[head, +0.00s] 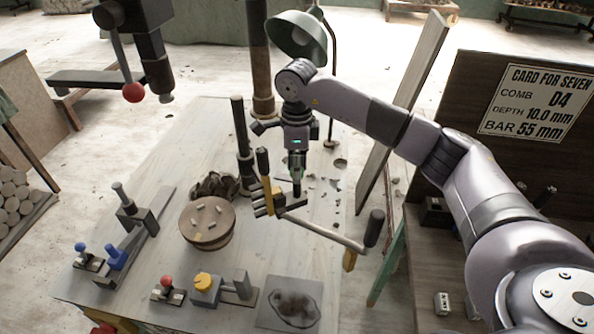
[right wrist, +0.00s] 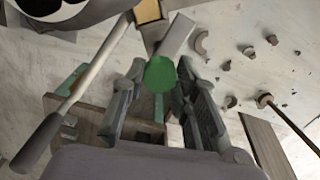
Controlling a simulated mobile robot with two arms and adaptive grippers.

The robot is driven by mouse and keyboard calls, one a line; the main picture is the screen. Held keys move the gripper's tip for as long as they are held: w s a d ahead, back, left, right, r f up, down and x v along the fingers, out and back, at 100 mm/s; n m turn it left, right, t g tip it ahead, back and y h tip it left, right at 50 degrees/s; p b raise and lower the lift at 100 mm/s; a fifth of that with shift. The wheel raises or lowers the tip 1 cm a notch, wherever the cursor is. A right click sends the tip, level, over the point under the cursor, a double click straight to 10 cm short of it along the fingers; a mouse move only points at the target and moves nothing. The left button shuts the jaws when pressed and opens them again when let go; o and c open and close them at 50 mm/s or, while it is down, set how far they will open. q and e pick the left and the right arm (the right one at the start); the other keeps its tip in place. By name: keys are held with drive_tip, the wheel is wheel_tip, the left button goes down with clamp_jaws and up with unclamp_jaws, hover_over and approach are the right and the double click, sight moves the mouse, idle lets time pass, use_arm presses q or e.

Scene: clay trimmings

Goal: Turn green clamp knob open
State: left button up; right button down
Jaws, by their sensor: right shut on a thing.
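The green clamp knob (right wrist: 160,74) sits between the two fingers of my right gripper (right wrist: 158,105) in the right wrist view. A grey block and a yellow part lie just beyond it. In the head view my right gripper (head: 297,180) points down at the comb tool (head: 268,198) on the table and is shut on the knob. The fingers hide most of the knob there, so I cannot tell its turn angle. My left gripper is not in view.
A long-handled lever (head: 330,232) extends right from the comb tool. A round wooden turntable (head: 207,224) with clay bits stands left, beside a dark cloth (head: 215,186). Clay trimmings (head: 333,183) lie right of the gripper.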

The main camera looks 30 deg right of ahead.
drive_tip(key=m+b, duration=0.1)
drive_tip(key=m, duration=0.2)
drive_tip(key=shift+m, duration=0.4)
drive_tip(key=shift+m+b, duration=0.4)
drive_tip(key=shift+m, duration=1.4)
drive_tip(key=c, duration=1.3)
unclamp_jaws()
wheel_tip(320, 180, up, 12)
